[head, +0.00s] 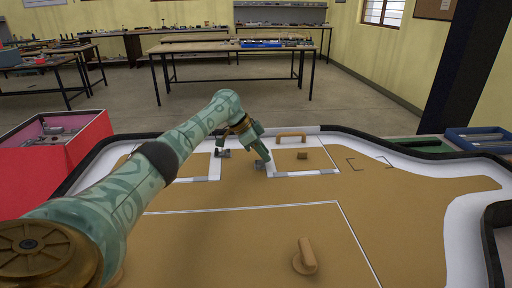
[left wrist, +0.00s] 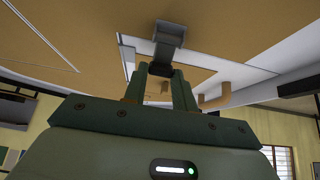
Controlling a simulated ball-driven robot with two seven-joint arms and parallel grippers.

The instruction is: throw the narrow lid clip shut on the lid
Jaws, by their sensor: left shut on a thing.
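The lid (head: 315,162) is a tan panel edged in white, with a small wooden knob (head: 303,155) on it, lying in the worktop at the centre. A small grey lid clip (head: 260,165) sits at its left edge. In the left wrist view the clip (left wrist: 168,34) has a grey block and a dark lever (left wrist: 162,67). My left gripper (head: 264,158) reaches down to this clip from above. In the left wrist view its fingers (left wrist: 161,77) are shut on the dark lever. Whether the lever touches the lid cannot be told. My right gripper is not in view.
A second grey clip (head: 223,153) stands farther left. A wooden handle (head: 290,136) stands behind the lid, and another handle (head: 306,258) is at the front. A red bin (head: 60,150) is at the left, a blue tray (head: 478,140) at the right. The front worktop is mostly clear.

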